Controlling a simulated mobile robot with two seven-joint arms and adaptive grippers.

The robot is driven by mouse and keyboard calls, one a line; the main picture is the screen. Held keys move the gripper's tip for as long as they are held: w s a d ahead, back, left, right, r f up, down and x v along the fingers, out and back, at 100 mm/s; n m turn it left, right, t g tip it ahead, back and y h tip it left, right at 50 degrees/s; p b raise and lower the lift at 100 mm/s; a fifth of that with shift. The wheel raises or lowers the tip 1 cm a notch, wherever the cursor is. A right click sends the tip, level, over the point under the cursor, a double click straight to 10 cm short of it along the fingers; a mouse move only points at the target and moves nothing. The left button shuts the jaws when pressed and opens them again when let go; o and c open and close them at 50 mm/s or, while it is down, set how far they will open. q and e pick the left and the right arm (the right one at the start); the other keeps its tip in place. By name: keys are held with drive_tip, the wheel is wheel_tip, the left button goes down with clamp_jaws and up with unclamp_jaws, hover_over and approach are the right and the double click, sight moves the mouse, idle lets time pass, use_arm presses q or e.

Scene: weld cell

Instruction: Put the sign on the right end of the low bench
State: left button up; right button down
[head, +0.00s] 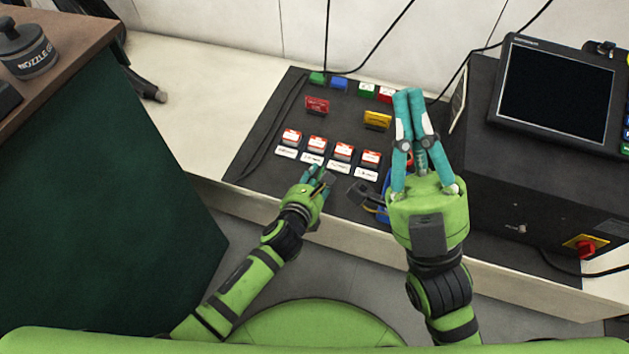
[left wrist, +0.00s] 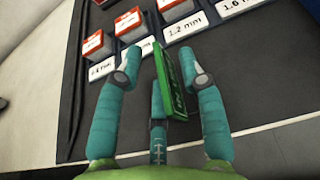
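A green sign (left wrist: 176,82) with lettering stands on edge, slightly tilted, between the fingers of my left gripper (left wrist: 160,62) in the left wrist view. Gaps show between the sign and the left finger; it lies close to the right one. In the head view my left gripper (head: 318,177) is low at the front edge of the dark mat, its fingers apart. My right gripper (head: 409,92) is raised over the bench, with no object visible in it; its third finger is partly hidden. A low pale bench (head: 180,75) runs along the wall.
A dark mat (head: 262,130) carries red-topped blocks (head: 317,143) with white labels, a red sign (head: 317,105) and a yellow sign (head: 377,119). A dark machine with a screen (head: 553,90) stands at right. A green-sided cabinet (head: 100,200) is at left. Cables hang behind.

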use_arm(q)
drive_tip(key=v, duration=1.2)
